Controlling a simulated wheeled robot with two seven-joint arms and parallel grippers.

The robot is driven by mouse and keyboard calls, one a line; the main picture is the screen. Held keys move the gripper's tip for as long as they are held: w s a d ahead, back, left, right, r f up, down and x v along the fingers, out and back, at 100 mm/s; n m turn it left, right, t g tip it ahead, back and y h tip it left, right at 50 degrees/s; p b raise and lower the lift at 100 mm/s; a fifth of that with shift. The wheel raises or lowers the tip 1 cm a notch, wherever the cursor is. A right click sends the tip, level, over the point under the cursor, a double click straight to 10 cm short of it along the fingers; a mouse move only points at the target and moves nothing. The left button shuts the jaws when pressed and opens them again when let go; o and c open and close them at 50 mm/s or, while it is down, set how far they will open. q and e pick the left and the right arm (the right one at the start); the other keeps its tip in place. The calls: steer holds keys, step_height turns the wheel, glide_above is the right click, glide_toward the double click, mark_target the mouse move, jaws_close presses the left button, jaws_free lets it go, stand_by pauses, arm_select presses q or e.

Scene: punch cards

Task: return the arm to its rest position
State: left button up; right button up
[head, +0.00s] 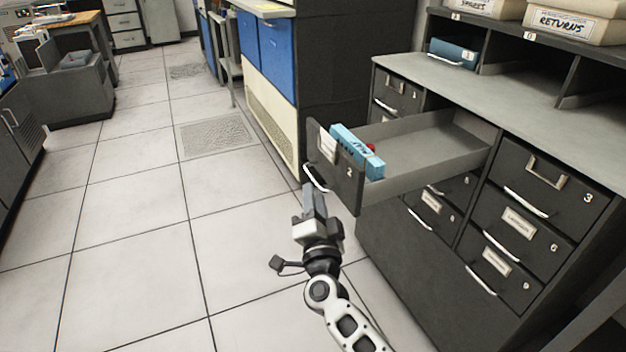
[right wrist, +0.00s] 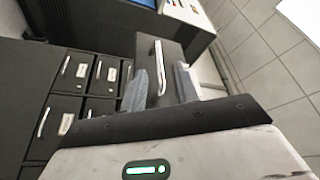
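My right gripper (head: 316,196) is just in front of the pulled-out drawer marked 2 (head: 345,180), close to its white handle (head: 314,181). In the right wrist view the two fingers (right wrist: 160,88) are apart and the handle (right wrist: 158,66) shows between and beyond them. Nothing is held; I cannot tell whether a finger touches the drawer. The right forearm comes up from the bottom of the head view. My left arm and gripper are not in view.
The dark cabinet (head: 400,255) has several closed drawers. A grey counter (head: 480,95) lies above. Tiled floor (head: 150,230) to the left is clear.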

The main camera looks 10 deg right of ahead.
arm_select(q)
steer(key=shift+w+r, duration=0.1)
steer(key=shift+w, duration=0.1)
arm_select(e)
steer(key=shift+v, duration=0.75)
